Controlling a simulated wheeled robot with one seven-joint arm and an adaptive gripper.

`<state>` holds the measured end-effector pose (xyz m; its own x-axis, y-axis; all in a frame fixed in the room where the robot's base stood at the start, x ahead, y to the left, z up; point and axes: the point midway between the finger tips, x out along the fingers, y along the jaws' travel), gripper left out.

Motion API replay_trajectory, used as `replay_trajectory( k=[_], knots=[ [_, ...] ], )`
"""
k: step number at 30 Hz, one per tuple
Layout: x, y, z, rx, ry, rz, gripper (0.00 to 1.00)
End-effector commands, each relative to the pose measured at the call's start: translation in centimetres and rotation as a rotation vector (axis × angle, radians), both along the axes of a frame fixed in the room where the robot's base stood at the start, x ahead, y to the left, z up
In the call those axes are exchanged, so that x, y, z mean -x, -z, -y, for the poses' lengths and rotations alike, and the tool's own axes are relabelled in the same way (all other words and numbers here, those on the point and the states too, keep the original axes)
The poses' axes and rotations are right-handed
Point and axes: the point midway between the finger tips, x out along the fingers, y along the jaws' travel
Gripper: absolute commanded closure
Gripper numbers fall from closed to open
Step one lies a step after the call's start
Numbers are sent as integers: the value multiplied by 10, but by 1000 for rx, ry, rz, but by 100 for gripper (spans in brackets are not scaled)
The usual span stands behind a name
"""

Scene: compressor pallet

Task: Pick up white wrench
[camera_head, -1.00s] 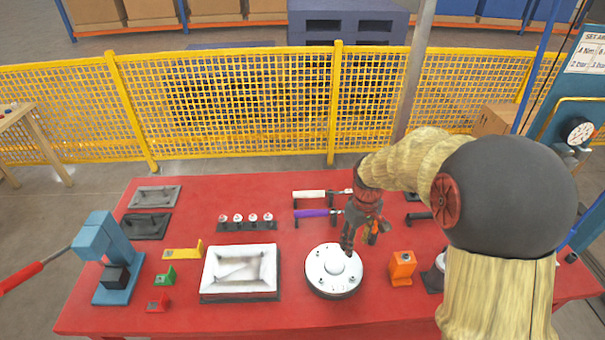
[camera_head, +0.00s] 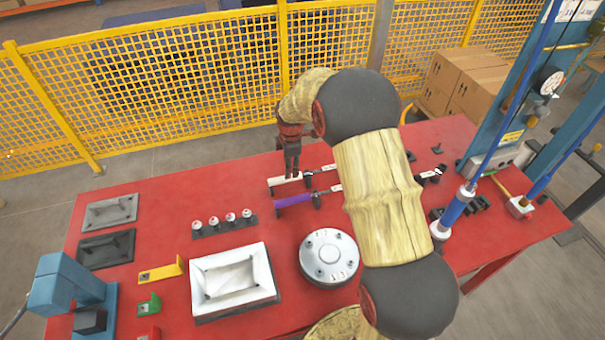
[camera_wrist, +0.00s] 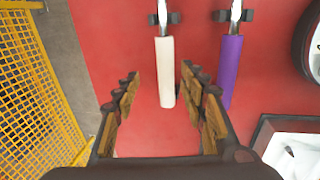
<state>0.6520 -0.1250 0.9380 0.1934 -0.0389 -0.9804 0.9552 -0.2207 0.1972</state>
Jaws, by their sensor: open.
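The white wrench (camera_head: 285,180) lies on the red table near its back edge, beside the purple-handled wrench (camera_head: 294,200). In the wrist view the white handle (camera_wrist: 165,75) points toward my gripper, its metal shank resting in a dark holder at the top. My gripper (camera_wrist: 160,105) is open, with one finger on each side of the handle's lower end. The purple handle (camera_wrist: 230,72) lies just outside the right finger. In the head view my gripper (camera_head: 291,170) is over the white handle. I cannot tell whether the fingers touch anything.
A yellow mesh fence (camera_head: 130,95) stands behind the red table (camera_head: 160,225). A white tray-like part (camera_head: 234,280) and a round white flange (camera_head: 328,256) lie nearer the front. A blue press (camera_head: 62,285) stands at left.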

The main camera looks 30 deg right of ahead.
Motion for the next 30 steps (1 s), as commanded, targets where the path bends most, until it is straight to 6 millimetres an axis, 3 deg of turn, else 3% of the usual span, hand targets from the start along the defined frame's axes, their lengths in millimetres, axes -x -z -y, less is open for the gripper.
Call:
replay_trajectory(
  k=[14,22,30],
  knots=[
    [-3,37,3,5,-27,-3,58],
    [-3,75,7,5,-27,-5,58],
    [-5,78,8,5,-26,-2,58]
  ],
)
